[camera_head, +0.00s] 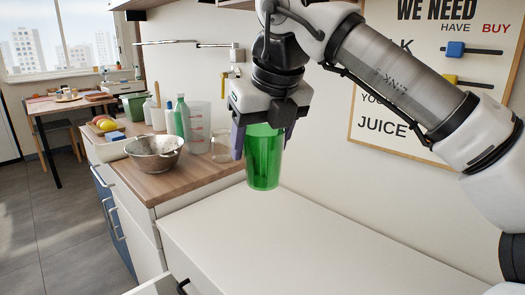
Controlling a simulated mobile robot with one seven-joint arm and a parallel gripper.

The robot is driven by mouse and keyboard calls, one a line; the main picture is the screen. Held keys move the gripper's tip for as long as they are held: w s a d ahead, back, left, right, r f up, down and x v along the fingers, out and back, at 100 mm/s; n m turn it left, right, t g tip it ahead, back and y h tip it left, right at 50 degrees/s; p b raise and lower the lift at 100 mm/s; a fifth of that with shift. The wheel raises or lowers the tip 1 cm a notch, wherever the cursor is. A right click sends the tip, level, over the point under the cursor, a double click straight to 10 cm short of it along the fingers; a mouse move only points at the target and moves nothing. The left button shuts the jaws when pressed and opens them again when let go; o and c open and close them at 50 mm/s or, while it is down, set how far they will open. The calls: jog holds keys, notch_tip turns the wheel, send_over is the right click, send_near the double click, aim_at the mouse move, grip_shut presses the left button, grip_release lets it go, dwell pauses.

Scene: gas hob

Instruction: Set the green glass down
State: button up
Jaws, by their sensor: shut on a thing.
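The green glass (264,160) is a translucent green tumbler, upright, near the middle of the head view. My gripper (262,135) points down and is shut on the glass near its rim. The upper part of the glass is hidden by the gripper. The base of the glass appears above the back left part of the white surface (330,240); I cannot tell whether it touches it.
Left of the glass, a wooden counter (190,180) holds a metal colander (154,157), a clear glass (221,150), a measuring jug (197,125) and bottles. The white surface in front is bare. A wall with a framed board (385,140) stands behind.

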notch_tip(320, 180, up, 8)
jog(key=p, duration=0.7)
jog(key=shift+f, duration=0.2)
